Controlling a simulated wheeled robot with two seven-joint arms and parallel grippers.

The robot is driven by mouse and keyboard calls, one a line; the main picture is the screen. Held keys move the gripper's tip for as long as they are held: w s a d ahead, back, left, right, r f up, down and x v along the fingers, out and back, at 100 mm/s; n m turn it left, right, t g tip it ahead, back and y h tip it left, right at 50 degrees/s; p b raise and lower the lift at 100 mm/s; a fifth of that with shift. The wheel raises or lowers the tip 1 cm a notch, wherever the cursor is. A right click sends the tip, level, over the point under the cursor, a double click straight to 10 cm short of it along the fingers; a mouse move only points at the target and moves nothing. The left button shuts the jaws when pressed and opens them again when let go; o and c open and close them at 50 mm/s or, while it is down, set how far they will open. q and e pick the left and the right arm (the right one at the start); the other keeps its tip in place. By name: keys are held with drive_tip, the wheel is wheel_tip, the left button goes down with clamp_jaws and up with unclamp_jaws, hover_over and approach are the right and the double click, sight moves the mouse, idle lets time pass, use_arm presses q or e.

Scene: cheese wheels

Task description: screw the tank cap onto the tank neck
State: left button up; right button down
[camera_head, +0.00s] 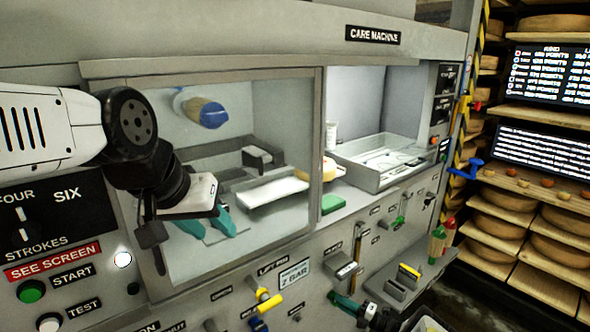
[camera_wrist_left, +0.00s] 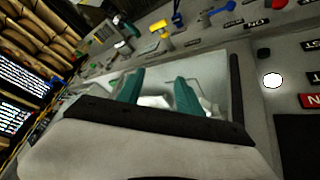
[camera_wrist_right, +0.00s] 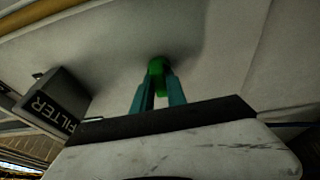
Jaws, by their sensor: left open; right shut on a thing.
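My left gripper (camera_head: 222,222) is open and empty in front of the clear window of the care machine; its teal fingers (camera_wrist_left: 155,88) stand apart in the left wrist view. My right gripper (camera_head: 345,304) is low, in front of the machine's lower panel. In the right wrist view its teal fingers (camera_wrist_right: 157,90) are shut on a small green thing (camera_wrist_right: 157,68), close to a pale grey surface. I cannot tell whether this green thing is the tank cap or a fixed knob. I cannot make out the tank neck for sure in any view.
The care machine panel (camera_head: 190,315) carries a yellow handle (camera_head: 268,303) and several labelled controls. A block marked FILTER (camera_wrist_right: 55,100) juts out beside my right gripper. A ledge (camera_head: 425,270) holds small items. Cheese shelves (camera_head: 510,222) and screens (camera_head: 545,75) stand at right.

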drive_tip(key=shift+w+a, duration=0.1)
drive_tip(key=shift+a, duration=0.15)
drive_tip(key=c, duration=1.3)
unclamp_jaws()
drive_tip(key=shift+o, duration=0.2)
drive_tip(key=v, duration=0.8)
drive_tip(key=shift+d, duration=0.1)
drive_tip(key=shift+c, duration=0.3)
